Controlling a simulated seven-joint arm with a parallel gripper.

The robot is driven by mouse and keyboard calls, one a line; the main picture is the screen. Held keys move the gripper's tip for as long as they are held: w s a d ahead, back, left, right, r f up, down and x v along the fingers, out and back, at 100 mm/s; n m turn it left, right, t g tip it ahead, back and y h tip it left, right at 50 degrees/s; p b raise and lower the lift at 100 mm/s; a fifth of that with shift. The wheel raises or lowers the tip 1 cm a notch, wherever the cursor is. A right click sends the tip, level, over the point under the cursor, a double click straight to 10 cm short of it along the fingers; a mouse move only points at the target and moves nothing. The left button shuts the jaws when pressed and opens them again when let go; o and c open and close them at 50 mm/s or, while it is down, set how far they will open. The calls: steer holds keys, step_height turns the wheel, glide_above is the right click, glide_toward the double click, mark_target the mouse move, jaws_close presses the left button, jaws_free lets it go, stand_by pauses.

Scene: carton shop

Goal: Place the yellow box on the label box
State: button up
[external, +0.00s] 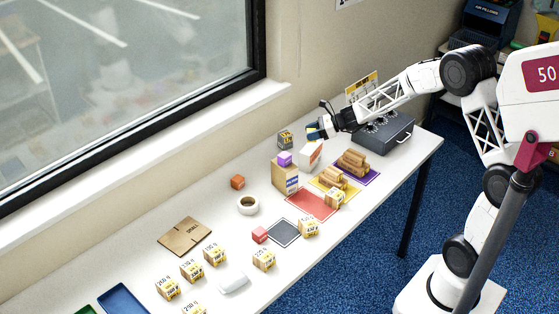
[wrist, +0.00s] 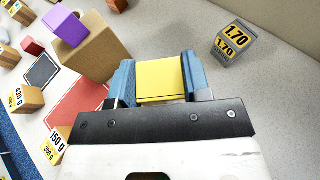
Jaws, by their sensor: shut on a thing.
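The yellow box (wrist: 160,80) sits between the blue fingers of my gripper (wrist: 158,62) in the wrist view. My gripper (external: 316,132) is shut on it, above the back of the table; in the external view the fingers mostly hide the box. A white box with an orange printed label (external: 311,155) stands just below my gripper. A tan carton with a printed label (external: 285,178) stands to its left with a purple block (external: 285,158) on top; the carton (wrist: 95,50) and block (wrist: 65,27) also show in the wrist view. I cannot tell which is the label box.
A dark grey cube marked 1.70 (wrist: 233,42) stands near the wall, close to my gripper. A grey case (external: 383,132) is at the right. Red (external: 310,203), yellow and purple mats lie in front, some holding brown rolls. A tape roll (external: 248,205) and several weight-marked cartons lie leftward.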

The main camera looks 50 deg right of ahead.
steer(key=shift+f, duration=1.65)
steer(key=shift+f, duration=0.2)
steer(key=o, duration=0.9)
steer(key=shift+r, duration=0.2)
steer(key=shift+s+d+r, duration=0.2)
steer(key=shift+s+d, duration=0.1)
steer(key=v, duration=1.1)
steer(key=shift+a+r, duration=0.1)
